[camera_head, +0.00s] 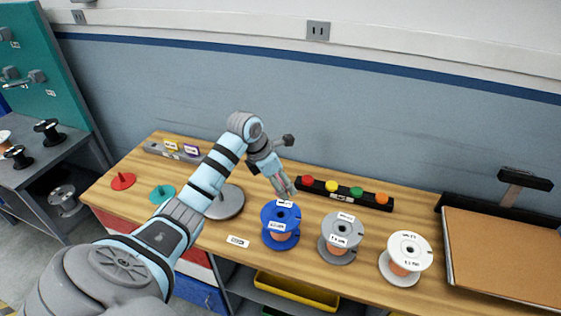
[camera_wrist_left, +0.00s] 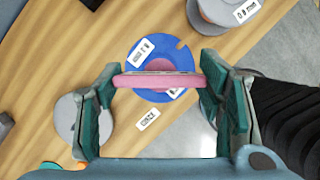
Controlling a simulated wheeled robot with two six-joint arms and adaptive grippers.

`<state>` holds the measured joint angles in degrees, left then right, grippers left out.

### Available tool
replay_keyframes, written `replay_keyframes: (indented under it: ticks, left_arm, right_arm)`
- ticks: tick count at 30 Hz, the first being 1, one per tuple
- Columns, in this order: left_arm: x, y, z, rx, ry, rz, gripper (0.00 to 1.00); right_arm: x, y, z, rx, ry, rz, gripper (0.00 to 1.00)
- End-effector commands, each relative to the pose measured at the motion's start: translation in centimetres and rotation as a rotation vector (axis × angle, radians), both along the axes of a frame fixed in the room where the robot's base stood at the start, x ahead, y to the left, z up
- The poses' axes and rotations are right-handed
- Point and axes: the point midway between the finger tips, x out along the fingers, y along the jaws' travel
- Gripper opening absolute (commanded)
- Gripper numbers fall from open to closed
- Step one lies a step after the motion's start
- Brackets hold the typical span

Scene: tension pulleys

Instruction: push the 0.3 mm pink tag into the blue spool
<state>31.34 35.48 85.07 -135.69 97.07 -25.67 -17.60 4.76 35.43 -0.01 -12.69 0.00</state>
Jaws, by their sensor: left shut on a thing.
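My left gripper (camera_head: 284,192) is above the far edge of the blue spool (camera_head: 267,228) on the wooden bench. In the left wrist view, its two green-padded fingers (camera_wrist_left: 160,88) are shut on the pink tag (camera_wrist_left: 155,81), which lies edge-on across the gap. The blue spool (camera_wrist_left: 137,56) shows behind the tag, with copper-coloured wire and a white label. The tag hides part of the spool, and I cannot tell whether they touch. A small white label shows under the fingertips in the head view. My right gripper is not in view.
A grey spool (camera_head: 343,225) and a white spool (camera_head: 408,246) stand to the right of the blue one. A black rack (camera_head: 318,190) with coloured knobs is behind. A round metal disc (camera_head: 232,203) and a loose label (camera_head: 238,241) lie left. A brown board (camera_head: 500,255) is far right.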

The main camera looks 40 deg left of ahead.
Motion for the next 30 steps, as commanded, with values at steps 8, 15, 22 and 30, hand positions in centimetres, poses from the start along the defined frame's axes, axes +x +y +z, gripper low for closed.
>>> replay_keyframes:
  ticks: [8,15,22,30]
  left_arm:
    - [0.1,-0.2,-3.5,-0.001,0.002,-0.004,0.41]
    - [0.2,-0.2,-6.8,0.000,0.001,-0.004,0.41]
    - [0.2,-0.2,-7.7,0.000,0.001,-0.004,0.41]
    - [0.2,-0.2,-7.5,0.000,0.001,-0.004,0.41]
  right_arm:
    - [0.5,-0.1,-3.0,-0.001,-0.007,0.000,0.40]
    - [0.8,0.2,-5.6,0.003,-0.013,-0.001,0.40]
    - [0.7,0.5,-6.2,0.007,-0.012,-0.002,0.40]
    - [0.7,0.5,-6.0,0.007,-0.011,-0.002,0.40]
